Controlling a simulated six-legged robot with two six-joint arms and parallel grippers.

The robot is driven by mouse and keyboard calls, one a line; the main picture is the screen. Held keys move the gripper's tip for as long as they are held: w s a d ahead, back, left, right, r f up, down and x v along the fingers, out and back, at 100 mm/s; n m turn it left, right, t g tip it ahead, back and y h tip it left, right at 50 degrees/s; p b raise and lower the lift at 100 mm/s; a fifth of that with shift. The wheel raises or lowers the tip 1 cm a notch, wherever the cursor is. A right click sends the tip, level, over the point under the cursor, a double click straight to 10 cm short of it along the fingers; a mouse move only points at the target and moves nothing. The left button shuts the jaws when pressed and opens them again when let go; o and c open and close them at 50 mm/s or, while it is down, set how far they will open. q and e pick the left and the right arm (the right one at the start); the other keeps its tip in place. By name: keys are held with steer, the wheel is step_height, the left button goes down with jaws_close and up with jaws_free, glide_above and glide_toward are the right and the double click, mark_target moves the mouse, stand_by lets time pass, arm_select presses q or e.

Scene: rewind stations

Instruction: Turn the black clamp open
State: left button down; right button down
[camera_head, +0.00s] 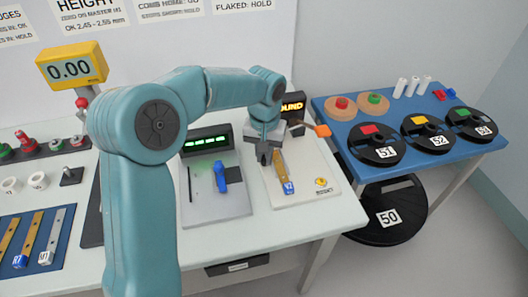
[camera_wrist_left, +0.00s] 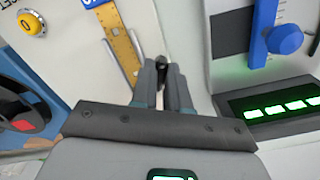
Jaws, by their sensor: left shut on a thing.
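The black clamp shows in the left wrist view as a small dark piece (camera_wrist_left: 161,62) between the fingertips; most of it is hidden by the fingers. My left gripper (camera_head: 264,156) is over the white board, just left of a brass bar (camera_head: 281,166) with a blue end. In the left wrist view the fingers of my left gripper (camera_wrist_left: 161,80) are close together, shut on the clamp. The brass bar (camera_wrist_left: 124,42) lies beside them there. In the head view the clamp cannot be told from the dark fingers. My right gripper is in neither view.
A grey device (camera_head: 215,195) with a blue lever (camera_head: 220,176) and green display stands left of the white board (camera_head: 310,203). A yellow button (camera_head: 321,182) is at the board's right. An orange-tipped piece (camera_head: 322,130) sticks out behind. A blue table (camera_head: 462,148) with black reels stands right, across a gap.

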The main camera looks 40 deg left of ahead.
arm_select(q)
steer(key=n, duration=0.5)
steer(key=shift+w+r, duration=0.1)
stand_by(0.7)
steer(key=c, duration=1.1)
jaws_free()
steer(key=shift+d, duration=0.1)
step_height(320, 180, up, 16)
steer(key=p, duration=0.2)
steer(key=shift+r+p, duration=0.15)
steer(key=shift+p, duration=0.2)
